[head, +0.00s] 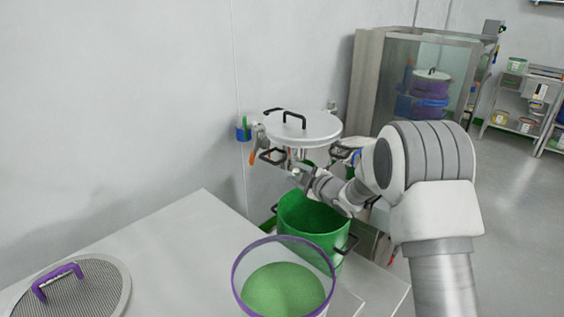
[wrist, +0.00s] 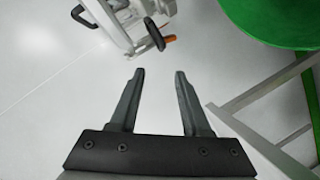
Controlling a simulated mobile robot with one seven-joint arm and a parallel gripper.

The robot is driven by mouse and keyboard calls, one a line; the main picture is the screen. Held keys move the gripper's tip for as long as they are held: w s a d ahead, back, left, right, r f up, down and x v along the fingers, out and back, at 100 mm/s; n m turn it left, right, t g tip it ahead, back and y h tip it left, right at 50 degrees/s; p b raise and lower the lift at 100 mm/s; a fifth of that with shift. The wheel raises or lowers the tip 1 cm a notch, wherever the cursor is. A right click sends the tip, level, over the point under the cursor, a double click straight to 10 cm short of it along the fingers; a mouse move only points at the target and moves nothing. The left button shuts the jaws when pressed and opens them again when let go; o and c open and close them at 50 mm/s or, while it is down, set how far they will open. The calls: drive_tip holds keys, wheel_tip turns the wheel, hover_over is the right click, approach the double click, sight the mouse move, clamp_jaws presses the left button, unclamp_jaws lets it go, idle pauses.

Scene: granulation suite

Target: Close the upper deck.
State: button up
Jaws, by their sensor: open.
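A round pale lid (head: 300,128) with dark handles lies at the top of a metal machine beside the wall. It looks level, but I cannot tell whether it is seated or which part is the upper deck. My gripper (head: 297,176) is below the lid, above the green tub, and partly hard to make out. In the wrist view, my gripper (wrist: 160,75) has its two fingers apart with nothing between them. Ahead of them is a pale metal frame with a black grip (wrist: 151,35) and an orange-tipped lever (wrist: 168,40), apart from the fingertips.
A green tub (head: 312,222) stands below my arm. A clear purple-rimmed container of green powder (head: 283,290) is in front. A round mesh screen with purple handle (head: 85,292) lies on the pale table (head: 185,240). A glass-fronted cabinet (head: 385,75) stands behind.

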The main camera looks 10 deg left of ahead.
sight(271, 162)
drive_tip(key=x, duration=1.7)
drive_tip(key=shift+w+a+f+b, duration=0.15)
drive_tip(key=shift+a+f+b, duration=0.15)
drive_tip(key=shift+b, duration=0.1)
clamp_jaws()
idle(1.3)
